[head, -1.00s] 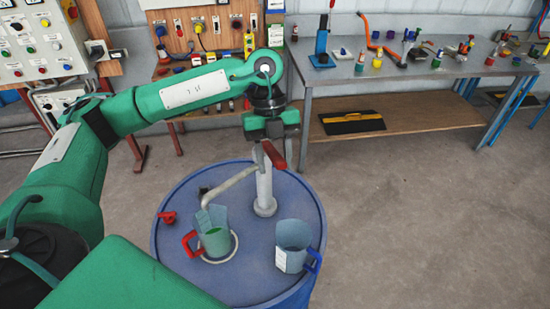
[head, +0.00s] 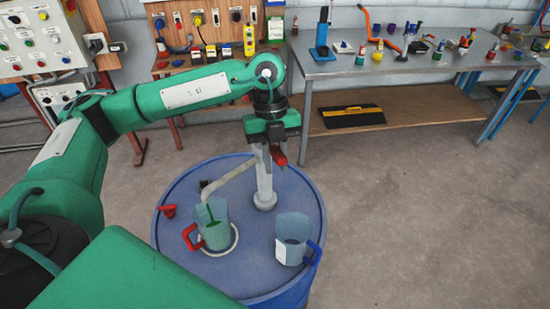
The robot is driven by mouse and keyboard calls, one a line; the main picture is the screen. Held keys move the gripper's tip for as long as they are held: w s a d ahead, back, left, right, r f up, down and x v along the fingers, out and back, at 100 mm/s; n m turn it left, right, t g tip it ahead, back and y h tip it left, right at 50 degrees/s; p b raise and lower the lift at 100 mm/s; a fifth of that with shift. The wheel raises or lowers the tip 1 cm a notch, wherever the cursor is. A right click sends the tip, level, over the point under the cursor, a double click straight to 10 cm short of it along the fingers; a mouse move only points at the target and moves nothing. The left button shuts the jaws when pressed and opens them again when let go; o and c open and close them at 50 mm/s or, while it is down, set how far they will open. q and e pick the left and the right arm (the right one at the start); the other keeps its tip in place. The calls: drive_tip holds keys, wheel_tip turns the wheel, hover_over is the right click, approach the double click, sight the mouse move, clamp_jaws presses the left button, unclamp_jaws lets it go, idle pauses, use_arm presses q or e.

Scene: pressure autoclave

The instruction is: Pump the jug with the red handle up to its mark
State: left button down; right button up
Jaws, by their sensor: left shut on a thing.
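The jug with the red handle (head: 216,237) stands on the blue drum (head: 185,270), under the spout of the hand pump (head: 264,190). Green liquid shows at the spout and inside the jug; I cannot make out its mark. My left gripper (head: 274,142) is shut on the pump's red lever (head: 280,158) at the top of the pump, and the fingers hide part of it. A jug with a blue handle (head: 293,238) stands on the drum to the right of the pump and looks empty. My right gripper is not in view.
A small red part (head: 168,211) lies on the drum's left side. A metal workbench (head: 400,68) with several small tools stands behind right. A control panel (head: 35,35) is at the back left. The floor to the right is clear.

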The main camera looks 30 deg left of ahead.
use_arm(q)
drive_tip(key=f+b, duration=0.1)
drive_tip(key=f+t+y+b, duration=0.1)
drive_tip(key=b, duration=0.1)
drive_tip(key=f+t+b, duration=0.1)
drive_tip(key=shift+s+d+f+y+b, duration=0.25)
drive_tip(key=shift+s+f+y+b, duration=0.05)
drive_tip(key=shift+y+b, duration=0.1)
drive_tip(key=c, duration=1.3)
unclamp_jaws()
